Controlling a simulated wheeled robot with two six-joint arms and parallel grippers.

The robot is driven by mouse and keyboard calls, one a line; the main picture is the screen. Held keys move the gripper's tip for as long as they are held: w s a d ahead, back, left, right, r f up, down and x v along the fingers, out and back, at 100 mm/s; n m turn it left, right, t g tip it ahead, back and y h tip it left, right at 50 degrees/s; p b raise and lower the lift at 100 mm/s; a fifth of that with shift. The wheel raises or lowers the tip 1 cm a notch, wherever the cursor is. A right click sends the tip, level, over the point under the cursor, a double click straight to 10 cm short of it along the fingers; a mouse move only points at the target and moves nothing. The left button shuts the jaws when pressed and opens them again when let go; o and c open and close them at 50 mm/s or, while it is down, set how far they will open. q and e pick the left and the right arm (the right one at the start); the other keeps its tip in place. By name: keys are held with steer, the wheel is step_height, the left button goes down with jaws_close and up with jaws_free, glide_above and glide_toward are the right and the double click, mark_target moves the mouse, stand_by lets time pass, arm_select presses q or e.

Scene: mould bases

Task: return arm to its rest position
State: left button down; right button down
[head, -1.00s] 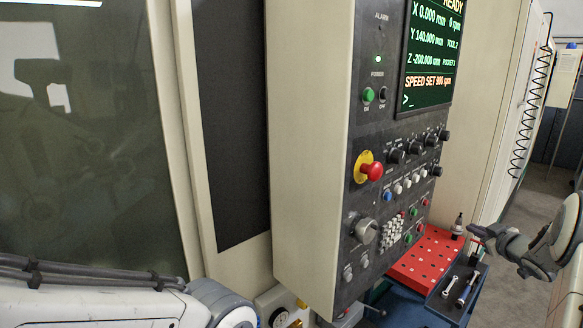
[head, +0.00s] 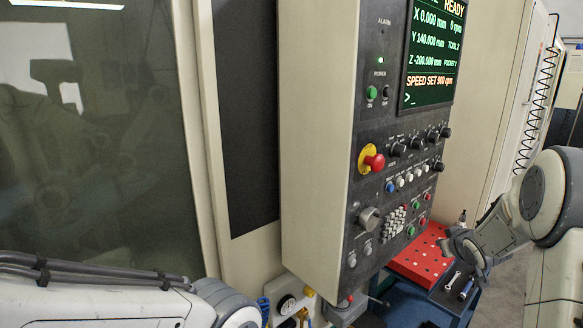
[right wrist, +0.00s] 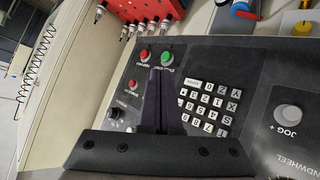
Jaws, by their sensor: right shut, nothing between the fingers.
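My right arm reaches in from the right in the head view, with its wrist and gripper in front of the red tool board beside the machine's control panel (head: 330,110). In the right wrist view my right gripper (right wrist: 158,75) has its two dark fingers together, with nothing between them. The fingers cover part of the panel near the keypad (right wrist: 210,105); I cannot tell the gap to it. My left arm lies along the lower left of the head view, and its gripper is out of the picture.
The red board (head: 425,252) and a blue cart tray with a wrench (head: 453,280) are below the panel. A red emergency stop knob (head: 375,162) sticks out. A coiled black cable (head: 540,95) hangs at the right.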

steer(key=s+a+f+n+g+y+b, duration=0.1)
steer(key=s+a+f+n+g+b, duration=0.1)
steer(key=s+a, duration=0.9)
steer(key=s+a+f+n+g+y+b, duration=0.1)
steer(key=s+a+g, duration=0.4)
steer(key=s+a, duration=0.7)
steer(key=s+a+f+n+g+y+b, duration=0.1)
steer(key=s+a+f+n+g+b, duration=0.1)
steer(key=s+a, duration=1)
steer(key=s+f+g+b, duration=0.1)
steer(key=s+f+g, duration=0.1)
steer(key=s, duration=0.2)
steer(key=shift+s+a+f+n+b, duration=0.2)
steer(key=shift+s+f+n+b, duration=0.1)
steer(key=shift+f, duration=0.05)
